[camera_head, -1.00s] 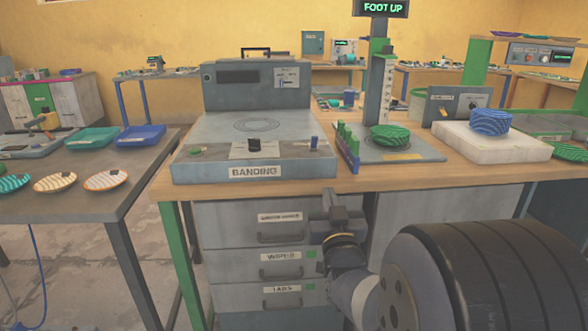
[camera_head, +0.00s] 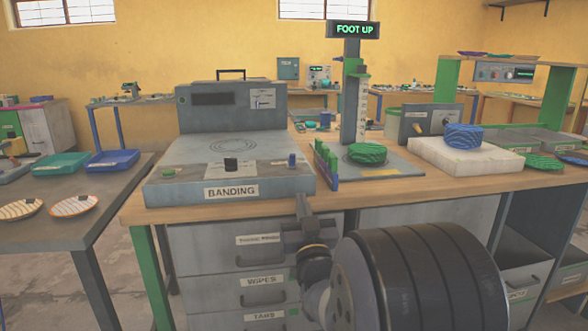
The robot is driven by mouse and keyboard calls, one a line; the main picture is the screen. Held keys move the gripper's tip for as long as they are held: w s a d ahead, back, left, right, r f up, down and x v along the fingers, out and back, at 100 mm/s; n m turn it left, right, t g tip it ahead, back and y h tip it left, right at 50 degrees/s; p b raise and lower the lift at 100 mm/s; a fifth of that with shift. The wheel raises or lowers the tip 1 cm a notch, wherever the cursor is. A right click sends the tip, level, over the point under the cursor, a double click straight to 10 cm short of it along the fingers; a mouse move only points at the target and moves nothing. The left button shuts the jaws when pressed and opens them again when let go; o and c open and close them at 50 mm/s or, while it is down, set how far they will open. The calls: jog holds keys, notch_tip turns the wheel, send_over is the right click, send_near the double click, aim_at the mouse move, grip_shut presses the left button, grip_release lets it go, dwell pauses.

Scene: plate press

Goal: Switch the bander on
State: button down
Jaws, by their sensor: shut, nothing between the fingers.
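The bander (camera_head: 165,190) is a grey machine with a "BANDING" label, standing at the left end of the wooden bench. Its raised back has a dark display window (camera_head: 212,99) and a small white panel with a lever (camera_head: 262,99). Its front deck carries a black knob (camera_head: 231,164) on a pale plate, a blue control (camera_head: 292,160) at the right and a green button (camera_head: 168,172) at the left. My gripper (camera_head: 303,206) is shut and empty, just in front of the bander's front right corner in the picture. I cannot tell whether it touches.
Right of the bander are a green rack (camera_head: 325,165), a press with a "FOOT UP" sign (camera_head: 353,30), and a green stack of plates (camera_head: 367,153). A blue stack (camera_head: 462,136) sits on a white block (camera_head: 425,150). Drawers (camera_head: 262,282) are below. A side table (camera_head: 60,205) holds trays.

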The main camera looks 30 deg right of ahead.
aim_at(292, 158)
jog(key=x, duration=1.1)
jog(key=shift+w, duration=0.1)
jog(key=shift+r, duration=0.1)
